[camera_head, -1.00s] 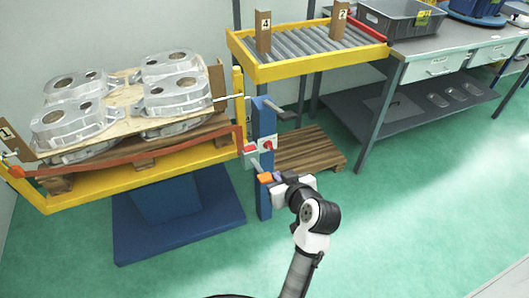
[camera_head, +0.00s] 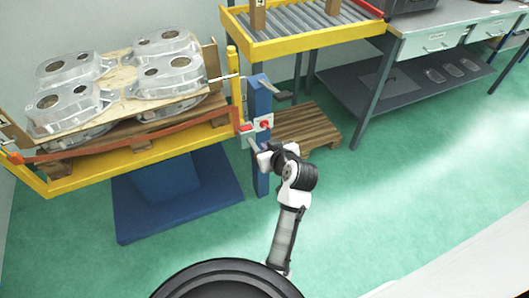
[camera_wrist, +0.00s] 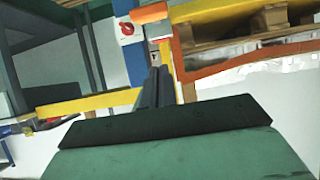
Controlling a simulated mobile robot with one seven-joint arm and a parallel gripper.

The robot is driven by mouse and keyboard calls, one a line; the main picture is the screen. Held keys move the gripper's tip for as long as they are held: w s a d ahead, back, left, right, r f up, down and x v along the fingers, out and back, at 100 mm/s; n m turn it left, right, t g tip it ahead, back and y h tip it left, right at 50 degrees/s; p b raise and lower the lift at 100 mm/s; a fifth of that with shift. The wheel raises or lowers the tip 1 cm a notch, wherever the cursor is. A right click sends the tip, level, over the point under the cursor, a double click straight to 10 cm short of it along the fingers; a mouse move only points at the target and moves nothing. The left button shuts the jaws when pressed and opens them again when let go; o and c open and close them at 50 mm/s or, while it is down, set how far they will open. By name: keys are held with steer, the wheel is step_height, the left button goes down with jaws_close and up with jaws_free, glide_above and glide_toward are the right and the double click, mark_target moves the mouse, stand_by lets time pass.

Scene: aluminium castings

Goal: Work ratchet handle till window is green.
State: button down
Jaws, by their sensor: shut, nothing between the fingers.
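The blue post (camera_head: 262,100) stands at the right end of the yellow pallet stand. It carries a small box with a red patch (camera_head: 247,128), perhaps the window, and no green shows on it. A grey lever (camera_head: 253,142) below the box seems to be the ratchet handle; its end is hidden by my gripper in the head view. In the wrist view an orange block (camera_wrist: 150,13), possibly the handle's grip, lies just beyond my fingertips. My gripper (camera_wrist: 156,72) is shut and empty, close in front of the post; whether it touches the handle I cannot tell.
A red rotary knob (camera_head: 265,124) sits on the post beside the box. A red strap (camera_head: 130,147) runs along the pallet of castings (camera_head: 165,82). A roller conveyor (camera_head: 300,30) and workbench (camera_head: 440,38) stand behind. A wooden pallet (camera_head: 310,125) lies on the floor. Floor at right is free.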

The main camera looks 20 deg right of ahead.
steer(key=x, duration=0.3)
steer(key=shift+w+f+p, duration=0.1)
steer(key=shift+w+p, duration=0.2)
steer(key=shift+w, duration=0.05)
steer(key=f, duration=0.1)
steer(key=s+f, duration=0.1)
steer(key=shift+s+f, duration=0.1)
steer(key=shift+f, duration=0.2)
steer(key=shift+s+f+p, duration=0.15)
steer(key=shift+f+p, duration=0.15)
steer(key=shift+f, duration=0.35)
steer(key=shift+f, duration=0.15)
